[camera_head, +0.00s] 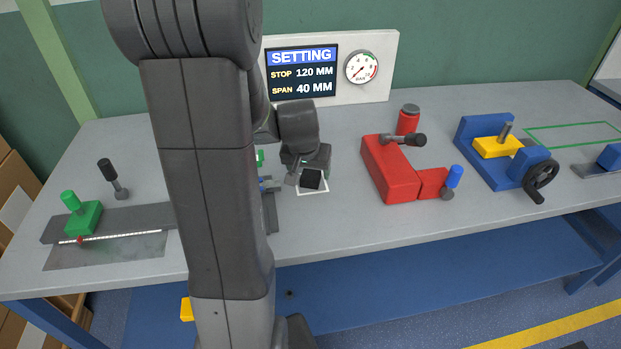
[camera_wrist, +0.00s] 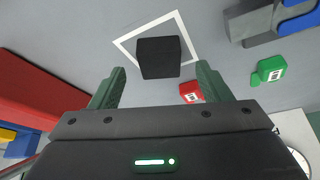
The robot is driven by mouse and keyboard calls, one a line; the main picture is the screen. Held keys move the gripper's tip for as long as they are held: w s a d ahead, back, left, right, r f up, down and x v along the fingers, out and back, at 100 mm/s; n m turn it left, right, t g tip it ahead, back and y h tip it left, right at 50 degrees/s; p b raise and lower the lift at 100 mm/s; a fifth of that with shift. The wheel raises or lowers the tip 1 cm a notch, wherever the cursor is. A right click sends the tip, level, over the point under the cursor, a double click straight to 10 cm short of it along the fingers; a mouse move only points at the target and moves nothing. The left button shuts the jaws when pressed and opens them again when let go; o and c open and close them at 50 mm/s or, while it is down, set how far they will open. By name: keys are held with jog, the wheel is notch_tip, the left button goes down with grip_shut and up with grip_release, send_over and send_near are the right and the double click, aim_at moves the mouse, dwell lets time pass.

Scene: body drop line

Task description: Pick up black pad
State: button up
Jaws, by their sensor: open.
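The black pad (camera_head: 312,180) is a small dark block inside a white square outline on the grey bench. In the wrist view the pad (camera_wrist: 158,57) lies centred between the two green fingertips, with clear space on both sides. My gripper (camera_head: 303,172) is open and empty above the pad, pointing down. In the wrist view my gripper (camera_wrist: 160,68) shows both fingers apart, not touching the pad. The remaining height between fingertips and pad is hard to judge.
A red fixture (camera_head: 390,170) stands to the right, with a red canister (camera_head: 408,120) behind it. A blue vise with a yellow block (camera_head: 497,147) is farther right. A green stop (camera_head: 83,217) sits on a rail at left. Small red (camera_wrist: 191,92) and green (camera_wrist: 270,70) blocks lie near the pad.

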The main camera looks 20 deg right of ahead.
aim_at(310, 176)
jog(key=shift+x, duration=1.6)
jog(key=shift+r, duration=0.1)
jog(key=c, duration=1.1)
jog(key=shift+r, duration=0.1)
